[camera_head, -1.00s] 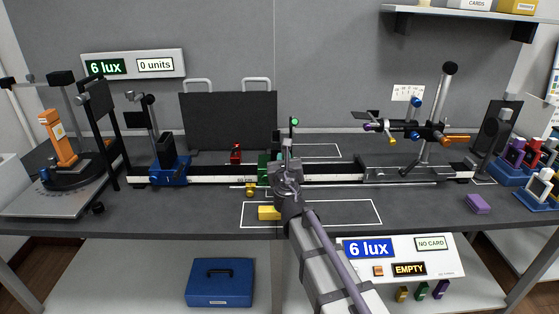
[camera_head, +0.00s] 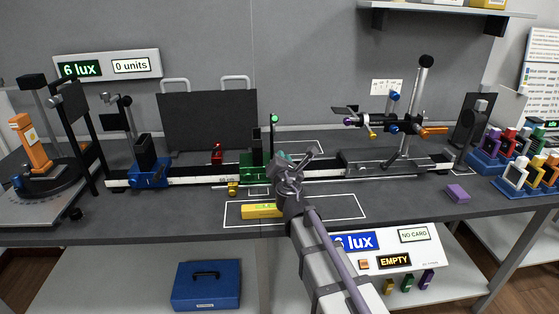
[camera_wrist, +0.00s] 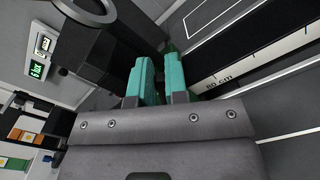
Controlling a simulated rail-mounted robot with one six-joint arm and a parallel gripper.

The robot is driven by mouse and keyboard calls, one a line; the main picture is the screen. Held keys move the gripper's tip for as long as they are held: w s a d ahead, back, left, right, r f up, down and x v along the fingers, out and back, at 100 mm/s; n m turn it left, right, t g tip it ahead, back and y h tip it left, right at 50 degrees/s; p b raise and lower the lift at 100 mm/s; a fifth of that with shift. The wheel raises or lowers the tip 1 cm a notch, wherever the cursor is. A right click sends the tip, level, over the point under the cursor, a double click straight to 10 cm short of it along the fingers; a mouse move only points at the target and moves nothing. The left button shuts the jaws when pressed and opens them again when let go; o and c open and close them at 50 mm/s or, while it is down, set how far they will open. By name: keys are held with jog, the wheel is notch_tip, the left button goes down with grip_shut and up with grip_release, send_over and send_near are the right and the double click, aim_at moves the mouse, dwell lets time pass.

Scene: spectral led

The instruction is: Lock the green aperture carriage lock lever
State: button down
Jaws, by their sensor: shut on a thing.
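The green aperture carriage (camera_head: 252,166) sits on the rail in the middle of the bench, with a dark post and a small green light above it. My gripper (camera_head: 285,157) is at the right side of this carriage, its wrist tilted. In the wrist view its two teal fingers (camera_wrist: 160,80) are close together. A bit of green (camera_wrist: 170,47) shows at and behind the fingertips, beside the dark carriage parts. The jaws are closed on the green lock lever, which is mostly hidden by the fingers, so its angle cannot be told.
The white-scaled rail (camera_head: 205,181) runs across the bench. A blue carriage (camera_head: 149,175) stands to the left and a grey carriage (camera_head: 385,162) to the right. A yellow block (camera_head: 262,211) lies in front, near my arm. A purple block (camera_head: 457,193) lies at the right.

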dwell(0.3)
jog(key=c, duration=1.1)
grip_release()
jog(key=shift+c, duration=0.2)
jog(key=s, duration=0.7)
jog(key=s+d, duration=0.1)
jog(key=s, duration=0.3)
jog(key=shift+w, duration=0.1)
